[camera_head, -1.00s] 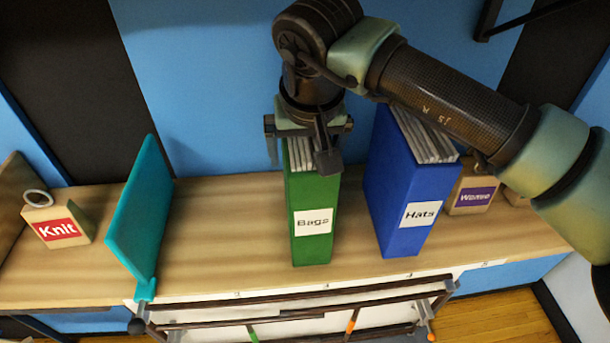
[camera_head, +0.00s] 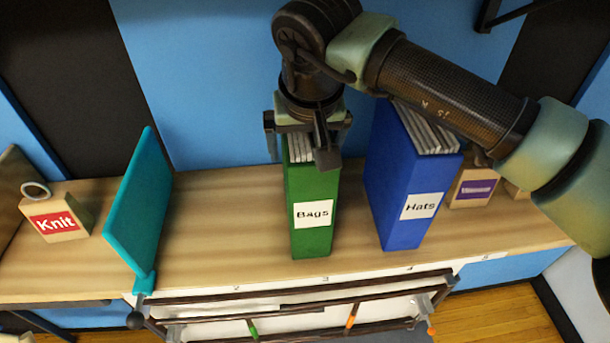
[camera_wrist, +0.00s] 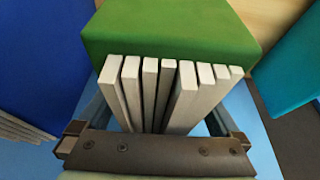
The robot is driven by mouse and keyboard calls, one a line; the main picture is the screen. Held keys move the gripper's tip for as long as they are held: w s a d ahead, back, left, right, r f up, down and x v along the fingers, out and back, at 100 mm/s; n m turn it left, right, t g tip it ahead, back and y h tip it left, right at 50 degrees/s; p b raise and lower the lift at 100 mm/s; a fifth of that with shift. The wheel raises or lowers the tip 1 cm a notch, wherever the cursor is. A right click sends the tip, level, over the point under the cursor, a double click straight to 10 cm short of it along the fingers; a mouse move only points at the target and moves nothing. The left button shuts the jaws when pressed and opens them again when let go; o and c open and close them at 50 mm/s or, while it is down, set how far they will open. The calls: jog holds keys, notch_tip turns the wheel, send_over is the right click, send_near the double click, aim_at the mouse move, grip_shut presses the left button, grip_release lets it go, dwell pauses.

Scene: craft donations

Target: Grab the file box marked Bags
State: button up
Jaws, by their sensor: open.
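The green file box marked Bags (camera_head: 312,228) stands upright on the wooden shelf, label facing front, with white sheets showing in its top. My gripper (camera_head: 301,150) is over the box's top rear, open, with one finger at its left side and one at its right. In the wrist view the green box (camera_wrist: 170,30) and its white dividers fill the middle, and the gripper (camera_wrist: 155,125) has a finger on either side of them. I cannot tell whether the fingers touch the box.
A blue file box marked Hats (camera_head: 405,190) stands close on the right. A teal divider (camera_head: 140,210) and a small box marked Knit (camera_head: 55,220) are on the left. Bare shelf (camera_head: 225,215) lies between divider and green box. A purple-labelled small box (camera_head: 476,188) is far right.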

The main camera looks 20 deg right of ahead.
dwell(0.3)
grip_shut()
dwell(0.4)
